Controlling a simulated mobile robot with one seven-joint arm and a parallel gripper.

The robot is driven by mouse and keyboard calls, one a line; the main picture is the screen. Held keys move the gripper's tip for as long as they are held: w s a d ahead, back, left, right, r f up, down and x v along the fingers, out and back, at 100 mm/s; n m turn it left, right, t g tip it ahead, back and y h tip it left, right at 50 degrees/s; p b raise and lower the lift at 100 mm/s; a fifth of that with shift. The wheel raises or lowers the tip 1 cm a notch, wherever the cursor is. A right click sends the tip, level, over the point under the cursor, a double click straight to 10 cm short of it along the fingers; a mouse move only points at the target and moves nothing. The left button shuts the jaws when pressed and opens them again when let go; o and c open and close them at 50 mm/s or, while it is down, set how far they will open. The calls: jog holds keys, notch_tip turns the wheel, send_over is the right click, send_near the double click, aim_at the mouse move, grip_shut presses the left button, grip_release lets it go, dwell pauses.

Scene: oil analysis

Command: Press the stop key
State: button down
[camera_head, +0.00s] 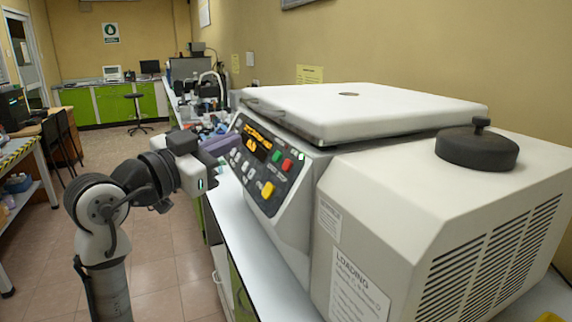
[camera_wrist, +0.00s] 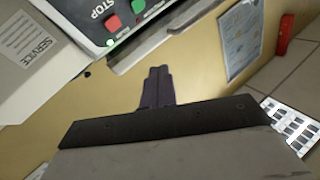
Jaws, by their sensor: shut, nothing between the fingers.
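The centrifuge-like machine has a dark sloped control panel (camera_head: 262,168) facing my arm. A red key (camera_head: 287,165) sits at the panel's right side, beside a green key (camera_head: 277,155), with a yellow key (camera_head: 268,189) lower down. In the wrist view, a red key (camera_wrist: 112,24) sits by the printed word STOP, with a green key (camera_wrist: 138,5) beside it. My gripper (camera_wrist: 158,70) is shut and empty, its dark fingers together. The fingertips appear below the keys in that picture, apart from them. In the head view, my gripper (camera_head: 212,180) is left of the panel; its fingertips are hard to make out.
The machine has a white lid (camera_head: 365,108) and a vented housing (camera_head: 490,250) with a black knob (camera_head: 477,147). It stands on a white bench (camera_head: 265,275) along the wall. Other lab equipment stands farther back. The tiled floor (camera_head: 160,250) beside my arm is clear.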

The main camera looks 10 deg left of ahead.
jog(key=shift+w+d+f+b, duration=0.45)
jog(key=shift+w+d+f, duration=0.3)
jog(key=shift+d, duration=0.25)
jog(key=shift+w+d+f+b, duration=0.5)
jog(key=shift+w+d+f, duration=0.25)
jog(key=shift+d, duration=0.25)
jog(key=shift+w+d+f+b, duration=0.45)
jog(key=shift+w+d+f, duration=0.15)
jog(key=shift+d+f, duration=0.3)
jog(key=shift+d, duration=0.2)
jog(key=shift+w+d+f, duration=0.15)
jog(key=shift+w+d, duration=0.05)
jog(key=shift+w+d+f+b, duration=0.2)
jog(key=shift+d+b, duration=0.1)
jog(key=shift+b, duration=0.1)
dwell(0.5)
jog(key=shift+s+a, duration=0.1)
jog(key=shift+s+a+r, duration=0.3)
jog(key=shift+a+r, duration=0.15)
jog(key=shift+a, duration=0.05)
jog(key=shift+p, duration=0.3)
jog(key=s+a+r, duration=0.1)
jog(key=s+a+r+p, duration=0.1)
jog(key=a, duration=0.1)
jog(key=shift+s+a+r, duration=0.2)
jog(key=shift+a+r, duration=0.05)
jog(key=shift+r, duration=0.1)
